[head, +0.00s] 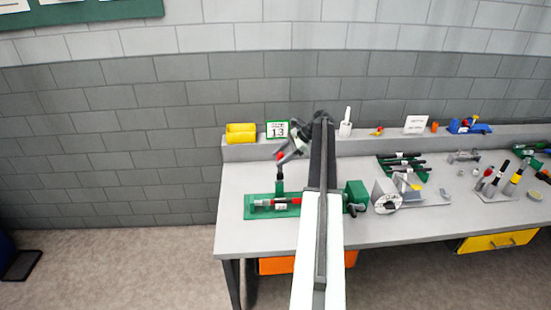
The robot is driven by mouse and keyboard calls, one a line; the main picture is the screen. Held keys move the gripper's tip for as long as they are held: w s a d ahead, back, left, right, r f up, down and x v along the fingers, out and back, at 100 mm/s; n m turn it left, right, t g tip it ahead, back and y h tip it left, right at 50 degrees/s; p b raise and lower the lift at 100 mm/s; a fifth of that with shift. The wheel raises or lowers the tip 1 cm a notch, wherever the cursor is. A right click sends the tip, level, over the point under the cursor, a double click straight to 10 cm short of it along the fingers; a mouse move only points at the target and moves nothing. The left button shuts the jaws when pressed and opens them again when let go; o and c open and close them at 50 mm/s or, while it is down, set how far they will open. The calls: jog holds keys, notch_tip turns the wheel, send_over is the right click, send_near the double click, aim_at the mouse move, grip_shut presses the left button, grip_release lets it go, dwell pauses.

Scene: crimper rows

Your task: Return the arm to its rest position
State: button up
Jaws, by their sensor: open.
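My arm reaches forward over the grey workbench (375,228), its long link hiding part of the bench top. A dark upright part (279,186) stands on this plate below the gripper. Whether the jaws touch the upright part or are only in front of it, I cannot tell. I see nothing held in them.
A "13" sign (277,130) and yellow bins (240,133) stand on the back ledge. Right of my arm are a green block (355,194), a grey-white device (387,197) and several hand tools (404,162). A brick wall (120,130) closes the back.

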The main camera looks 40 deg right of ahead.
jog(key=p+v, duration=0.2)
jog(key=v, duration=0.3)
jog(key=w+a+f+n+g+h+b, duration=0.15)
jog(key=a+n, duration=0.25)
jog(key=a, duration=0.8)
jog(key=w+a+f+n+g, duration=0.1)
jog(key=a+f+n, duration=0.2)
jog(key=a, duration=0.8)
jog(key=w+a+f+n+g+h+b, duration=0.1)
jog(key=a+f+n+g, duration=0.2)
jog(key=a, duration=0.9)
jog(key=s+a+f+n+h, duration=0.1)
jog(key=s+a+n, duration=0.2)
jog(key=a, duration=0.5)
jog(key=s+a+f+n+h+b, duration=0.1)
jog(key=s+a+n, duration=0.2)
jog(key=a+n, duration=0.3)
jog(key=s+a+f+n+h, duration=0.1)
jog(key=s+a+n, duration=0.3)
jog(key=a, duration=0.6)
jog(key=shift+f+n+h, duration=0.3)
jog(key=shift+f+h, duration=0.05)
jog(key=shift+h, duration=0.2)
